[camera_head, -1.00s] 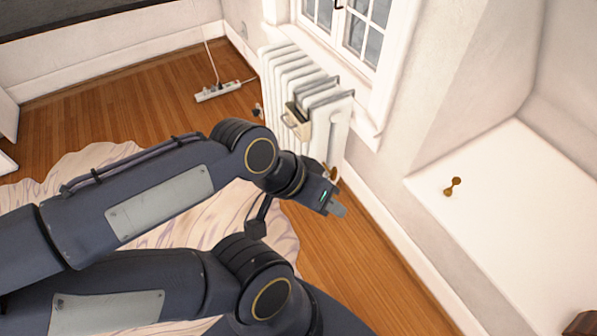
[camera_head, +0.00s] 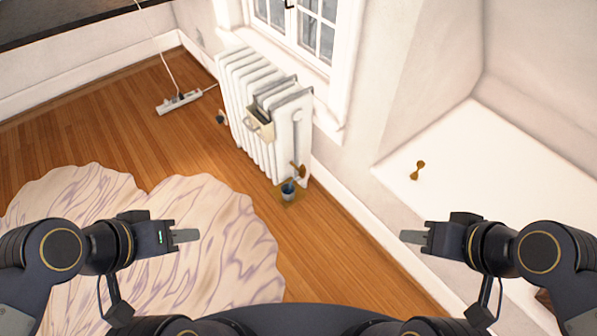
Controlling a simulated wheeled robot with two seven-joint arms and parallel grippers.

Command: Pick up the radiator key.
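A small brass-coloured piece with two rounded ends, which looks like the radiator key (camera_head: 417,170), lies on the white ledge (camera_head: 480,190) at the right. My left gripper (camera_head: 187,236) is over the pale rug, far left of the key. My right gripper (camera_head: 411,237) is nearer, below the key in the picture and apart from it. Each gripper's fingers overlap into one grey tip, so their opening cannot be told. I see nothing held in either.
A power strip (camera_head: 179,102) lies behind. The ledge around the key is clear.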

